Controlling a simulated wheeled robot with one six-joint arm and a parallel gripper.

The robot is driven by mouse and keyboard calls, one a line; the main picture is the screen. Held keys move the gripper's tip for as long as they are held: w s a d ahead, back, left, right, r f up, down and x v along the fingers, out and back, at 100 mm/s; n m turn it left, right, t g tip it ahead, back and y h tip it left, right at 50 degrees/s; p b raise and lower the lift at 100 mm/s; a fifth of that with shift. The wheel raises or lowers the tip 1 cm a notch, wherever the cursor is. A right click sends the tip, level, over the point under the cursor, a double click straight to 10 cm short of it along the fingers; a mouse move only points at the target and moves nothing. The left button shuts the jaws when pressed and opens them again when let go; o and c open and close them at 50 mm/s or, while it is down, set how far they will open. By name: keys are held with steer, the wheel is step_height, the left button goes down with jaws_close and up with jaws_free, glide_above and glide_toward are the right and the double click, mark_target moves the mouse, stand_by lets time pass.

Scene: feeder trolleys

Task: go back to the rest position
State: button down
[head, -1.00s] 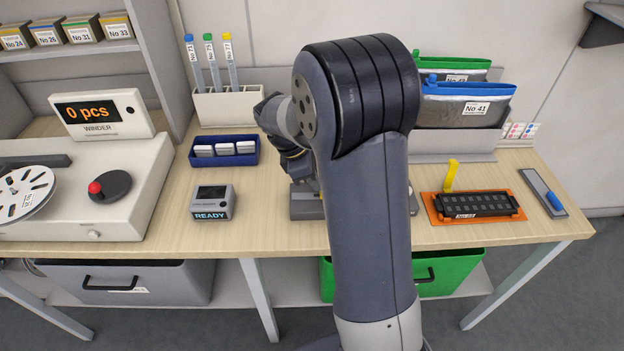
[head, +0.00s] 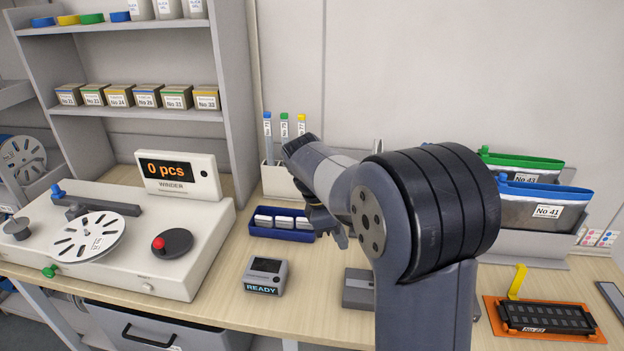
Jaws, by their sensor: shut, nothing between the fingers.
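My arm (head: 425,215) rises in the front right of the head view and bends over to the left above the table. My gripper (head: 338,236) hangs below the wrist, over the table, just right of the blue tray (head: 268,234). It is small and partly hidden by my own arm; it is shut and holds nothing.
A winder (head: 135,240) with a reel stands on the left, below a shelf with several boxes. A small READY device (head: 265,276) sits in front of the blue tray. An orange-framed tray (head: 490,312) and pouches (head: 535,205) are right of my arm.

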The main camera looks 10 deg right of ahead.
steer(key=shift+f, duration=0.1)
steer(key=x, duration=0.9)
steer(key=shift+d+f, duration=0.1)
steer(key=shift+f, duration=0.1)
steer(key=d, duration=0.1)
steer(key=s+d, duration=0.1)
steer(key=d, duration=0.1)
steer(key=shift+s+d+f, duration=0.1)
steer(key=shift+d+f, duration=0.05)
steer(key=shift+f, duration=0.1)
steer(key=shift+s+d+b, duration=0.1)
steer(key=shift+d+b, duration=0.2)
steer(key=shift+d, duration=0.1)
